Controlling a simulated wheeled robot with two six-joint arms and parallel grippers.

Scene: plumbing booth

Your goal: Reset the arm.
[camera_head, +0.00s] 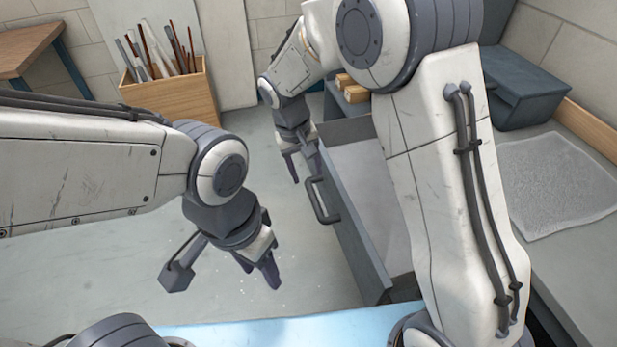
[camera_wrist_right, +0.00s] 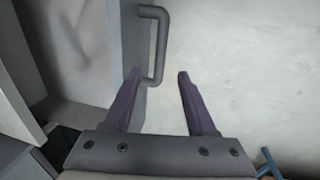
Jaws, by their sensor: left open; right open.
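My right gripper (camera_head: 301,164) is near the far end of the pulled-out drawer's front, beyond the handle. In the right wrist view its two purple-grey fingers (camera_wrist_right: 159,77) are apart with nothing held between them. The drawer's dark handle (camera_head: 321,202) shows beside the left finger in the wrist view (camera_wrist_right: 162,45); whether they touch I cannot tell. My left gripper (camera_head: 267,272) hangs over the floor left of the drawer, pointing down, with nothing visible in it. It is open, though its fingers overlap in this view.
The open drawer (camera_head: 350,245) juts out from the right-hand bench and looks empty where visible. A wooden box (camera_head: 172,97) of rods stands at the back left. A bubble-wrap-like sheet (camera_head: 558,183) lies on the bench. The grey floor between has free room.

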